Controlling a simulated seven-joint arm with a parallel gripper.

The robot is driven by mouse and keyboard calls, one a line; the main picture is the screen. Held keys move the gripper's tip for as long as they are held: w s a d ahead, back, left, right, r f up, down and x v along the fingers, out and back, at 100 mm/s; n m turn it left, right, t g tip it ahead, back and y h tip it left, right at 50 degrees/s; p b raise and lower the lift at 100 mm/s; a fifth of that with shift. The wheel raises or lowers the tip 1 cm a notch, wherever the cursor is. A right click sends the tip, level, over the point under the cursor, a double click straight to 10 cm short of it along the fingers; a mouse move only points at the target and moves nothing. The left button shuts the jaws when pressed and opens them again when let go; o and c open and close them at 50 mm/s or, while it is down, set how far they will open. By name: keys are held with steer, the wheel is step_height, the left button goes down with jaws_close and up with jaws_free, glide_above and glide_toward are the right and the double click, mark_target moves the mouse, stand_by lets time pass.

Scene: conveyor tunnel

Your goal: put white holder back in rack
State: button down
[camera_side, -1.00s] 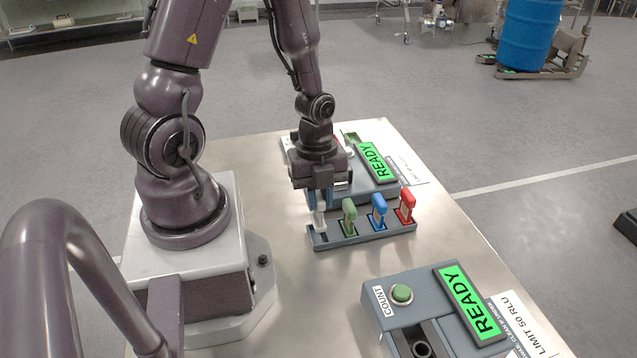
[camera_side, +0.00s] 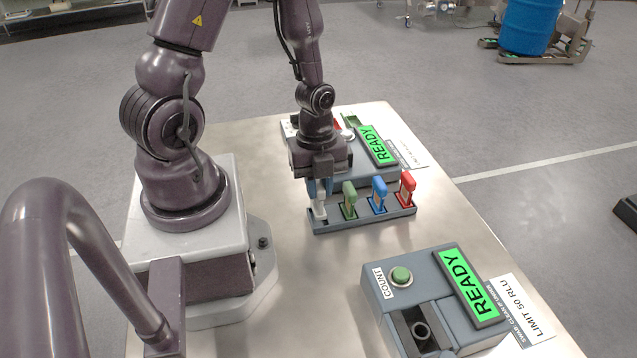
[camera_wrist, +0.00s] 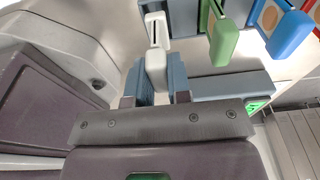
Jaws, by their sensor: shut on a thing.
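The white holder (camera_side: 320,207) stands upright at the left end of the grey rack (camera_side: 362,221), in or just over the leftmost slot; I cannot tell whether it is fully seated. My gripper (camera_side: 320,188) points down over it with its blue-grey fingers shut on its upper part. The wrist view shows the white holder (camera_wrist: 156,62) between the fingertips (camera_wrist: 160,84). Green (camera_side: 349,200), blue (camera_side: 379,194) and red (camera_side: 406,188) holders stand in the rack to its right.
A grey device with a green READY screen (camera_side: 469,285), a COUNT button (camera_side: 401,275) and an open slot stands in front. Another READY device (camera_side: 377,146) stands behind the rack, close to my gripper. The table between rack and front device is bare.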

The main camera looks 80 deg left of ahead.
steer(key=shift+f, duration=1.3)
steer(key=c, duration=1)
jaws_free()
steer(key=shift+r, duration=0.1)
steer(key=r, duration=0.4)
steer(key=a+r, duration=0.1)
steer(key=r, duration=0.7)
steer(key=shift+a+r, duration=0.25)
steer(key=shift+r, duration=0.15)
